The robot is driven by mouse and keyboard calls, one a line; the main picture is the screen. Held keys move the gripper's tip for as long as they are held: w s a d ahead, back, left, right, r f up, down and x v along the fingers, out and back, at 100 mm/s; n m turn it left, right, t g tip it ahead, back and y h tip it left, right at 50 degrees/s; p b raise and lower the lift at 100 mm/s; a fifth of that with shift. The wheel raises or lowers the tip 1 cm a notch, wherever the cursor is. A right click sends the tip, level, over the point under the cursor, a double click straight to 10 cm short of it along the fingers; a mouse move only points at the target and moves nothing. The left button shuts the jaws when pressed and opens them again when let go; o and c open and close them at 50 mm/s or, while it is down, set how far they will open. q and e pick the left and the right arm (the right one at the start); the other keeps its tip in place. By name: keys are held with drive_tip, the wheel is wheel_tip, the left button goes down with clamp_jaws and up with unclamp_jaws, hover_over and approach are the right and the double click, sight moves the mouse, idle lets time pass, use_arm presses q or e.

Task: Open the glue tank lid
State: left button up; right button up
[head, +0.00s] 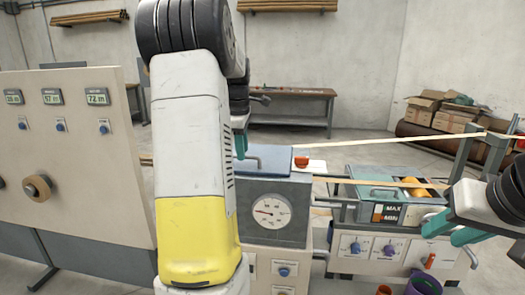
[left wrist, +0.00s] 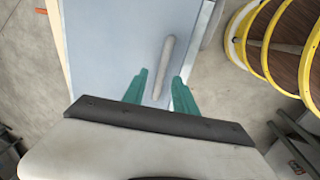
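A grey box with a round gauge (head: 270,212) stands at the middle of the head view, with a flat blue lid (head: 275,160) that lies shut on top. I take it as the glue tank. The lid, with its bar handle (left wrist: 162,65), fills the middle of the left wrist view. My left gripper (left wrist: 160,75) is over the lid with its two teal fingers apart, one on each side of the handle's near end. I cannot tell whether they touch it. In the head view my left arm hides most of this gripper. My right gripper (head: 452,232) is at the right, seemingly open and empty.
A panel with displays (head: 70,130) stands at the left. A second box marked MAX and MIN (head: 392,211) stands to the right, with a pale strip (head: 375,183) running above it. Cardboard boxes (head: 440,108) lie at the back right.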

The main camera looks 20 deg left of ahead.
use_arm(q)
drive_tip(key=shift+f, duration=0.45)
clamp_jaws()
idle(1.1)
